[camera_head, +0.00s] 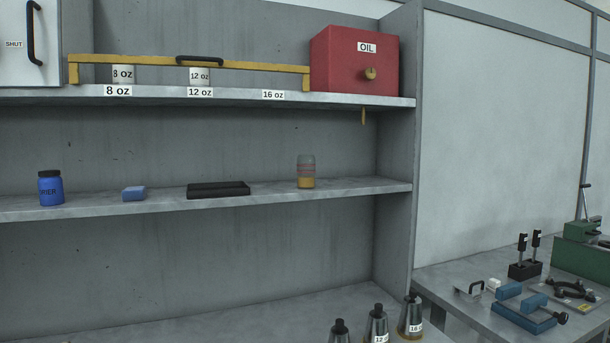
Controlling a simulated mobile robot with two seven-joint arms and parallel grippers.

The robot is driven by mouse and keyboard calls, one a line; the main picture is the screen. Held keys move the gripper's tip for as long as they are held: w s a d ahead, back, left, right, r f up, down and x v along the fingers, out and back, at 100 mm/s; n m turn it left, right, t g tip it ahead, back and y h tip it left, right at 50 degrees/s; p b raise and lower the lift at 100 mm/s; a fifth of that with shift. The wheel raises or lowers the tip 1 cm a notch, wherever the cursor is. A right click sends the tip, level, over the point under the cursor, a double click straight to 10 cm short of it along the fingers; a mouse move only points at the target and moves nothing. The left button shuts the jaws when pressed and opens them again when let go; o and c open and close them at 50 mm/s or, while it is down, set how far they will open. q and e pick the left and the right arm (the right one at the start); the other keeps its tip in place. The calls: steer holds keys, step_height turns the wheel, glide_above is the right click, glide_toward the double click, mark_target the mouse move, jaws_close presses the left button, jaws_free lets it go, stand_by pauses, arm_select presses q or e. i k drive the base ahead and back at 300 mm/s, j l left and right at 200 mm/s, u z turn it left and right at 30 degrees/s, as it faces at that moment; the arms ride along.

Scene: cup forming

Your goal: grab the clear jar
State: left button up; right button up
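The clear jar (306,172) stands upright on the middle shelf (270,195), toward its right end. It is see-through, with a yellowish layer at the bottom and reddish markings around its side. A black tray (218,189) lies to its left, apart from it. Neither of my grippers shows in the head view.
A blue labelled jar (50,188) and a blue block (134,193) sit on the same shelf. Above are a red OIL box (355,60) with a yellow spout hanging below, and a yellow bar (190,63). Dark-topped metal cones (376,325) stand below. Tools crowd the right bench (450,277).

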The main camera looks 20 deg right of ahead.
mark_target(306, 163)
steer(key=l+u, duration=0.15)
steer(key=u, duration=0.3)
steer(key=l+u, duration=0.2)
steer(key=u, duration=0.3)
steer(key=l+u, duration=0.2)
steer(key=u, duration=0.25)
steer(key=k+l+u, duration=0.25)
steer(key=l, duration=0.15)
steer(key=l+u, duration=0.25)
steer(key=l, duration=0.15)
steer(key=k+l, duration=0.25)
steer(key=l, duration=0.15)
steer(key=k+l+u, duration=0.1)
steer(key=l, duration=0.3)
steer(key=k+l+u, duration=0.1)
steer(key=k+l, duration=0.25)
